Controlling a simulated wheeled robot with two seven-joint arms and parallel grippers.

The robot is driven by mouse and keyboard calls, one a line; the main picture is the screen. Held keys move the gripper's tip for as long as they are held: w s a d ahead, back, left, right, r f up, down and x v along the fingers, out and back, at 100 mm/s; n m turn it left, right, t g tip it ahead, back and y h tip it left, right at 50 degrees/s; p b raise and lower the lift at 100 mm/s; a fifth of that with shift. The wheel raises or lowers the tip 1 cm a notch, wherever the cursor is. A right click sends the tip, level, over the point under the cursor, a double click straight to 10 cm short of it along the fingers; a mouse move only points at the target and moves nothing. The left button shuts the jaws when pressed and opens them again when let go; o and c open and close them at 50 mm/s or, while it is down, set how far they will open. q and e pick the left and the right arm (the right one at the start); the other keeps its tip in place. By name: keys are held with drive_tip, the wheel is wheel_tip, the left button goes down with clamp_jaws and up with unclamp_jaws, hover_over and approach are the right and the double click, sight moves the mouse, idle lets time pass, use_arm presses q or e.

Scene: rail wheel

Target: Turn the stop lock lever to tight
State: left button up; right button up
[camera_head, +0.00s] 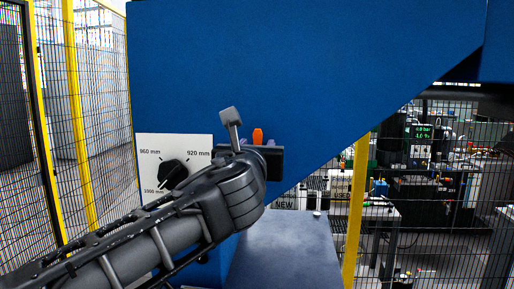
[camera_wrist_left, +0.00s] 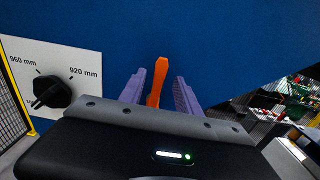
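The orange lever (camera_head: 258,135) stands upright against the blue machine panel, and I take it to be the stop lock lever. In the left wrist view the lever (camera_wrist_left: 157,82) shows as a flat orange bar between two purple fingers. My left gripper (camera_head: 257,142) is at the lever, its fingertips pointing toward the panel. In the left wrist view the gripper (camera_wrist_left: 160,78) is open, one finger on each side of the lever, with a gap showing on both sides. The lever's lower part is hidden behind the gripper body. My right gripper is not in view.
A black dial knob (camera_head: 174,172) sits on a white plate (camera_head: 145,144) marked 920, 960 and 1000 mm, left of the lever. The blue panel (camera_head: 290,60) fills the middle. Yellow-framed mesh fencing (camera_head: 84,130) stands on the left. A blue-grey surface (camera_head: 285,255) lies below.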

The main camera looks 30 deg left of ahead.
use_arm(q)
drive_tip(key=b+v, duration=0.1)
drive_tip(key=v, duration=0.6)
idle(0.4)
